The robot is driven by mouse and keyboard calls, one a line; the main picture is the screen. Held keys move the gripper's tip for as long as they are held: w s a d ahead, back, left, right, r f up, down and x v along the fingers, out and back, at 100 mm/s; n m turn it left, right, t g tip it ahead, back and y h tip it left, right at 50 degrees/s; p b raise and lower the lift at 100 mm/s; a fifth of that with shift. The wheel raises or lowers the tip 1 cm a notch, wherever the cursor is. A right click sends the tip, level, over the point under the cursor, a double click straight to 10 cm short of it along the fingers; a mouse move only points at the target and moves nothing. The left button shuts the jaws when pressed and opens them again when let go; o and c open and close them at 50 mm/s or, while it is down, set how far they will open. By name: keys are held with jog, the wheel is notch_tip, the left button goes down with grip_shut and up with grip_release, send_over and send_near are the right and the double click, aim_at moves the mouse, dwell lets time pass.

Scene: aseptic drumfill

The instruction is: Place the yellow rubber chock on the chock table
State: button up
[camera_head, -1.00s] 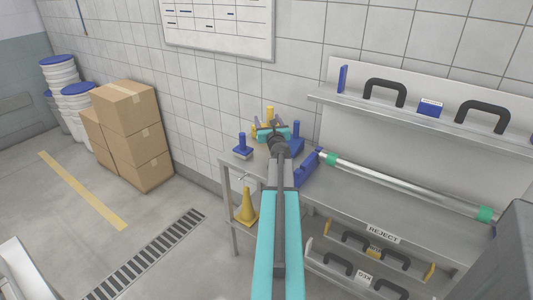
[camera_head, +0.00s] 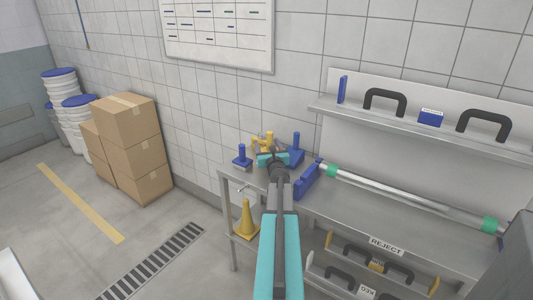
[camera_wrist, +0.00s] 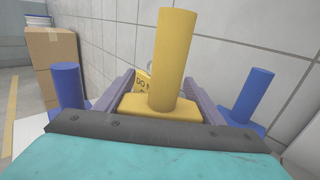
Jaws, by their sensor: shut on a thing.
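The yellow chock (camera_wrist: 172,65), a block with an upright round post, sits between the two jaws of my gripper (camera_wrist: 164,90) in the wrist view. My gripper is shut on its block. In the head view the yellow chock (camera_head: 269,138) shows just beyond my gripper (camera_head: 270,152), over the far end of the grey table (camera_head: 237,174). A blue chock stands on each side, left (camera_head: 242,156) and right (camera_head: 296,151). My gripper hides the chock's underside, so I cannot tell whether it touches the table.
A yellow tag with lettering (camera_wrist: 143,83) shows behind the chock. A long metal tube (camera_head: 410,195) lies along the bench to the right. The tiled wall (camera_head: 225,115) is close behind.

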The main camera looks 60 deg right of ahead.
jog(key=shift+f+b, duration=0.4)
jog(key=shift+f, duration=1.4)
jog(key=shift+f, duration=0.15)
jog(key=o, duration=1.1)
jog(key=shift+o, duration=0.2)
jog(key=shift+a, duration=0.1)
jog(key=shift+b+v, duration=0.45)
jog(key=shift+v, duration=3.25)
jog(key=shift+r, duration=0.35)
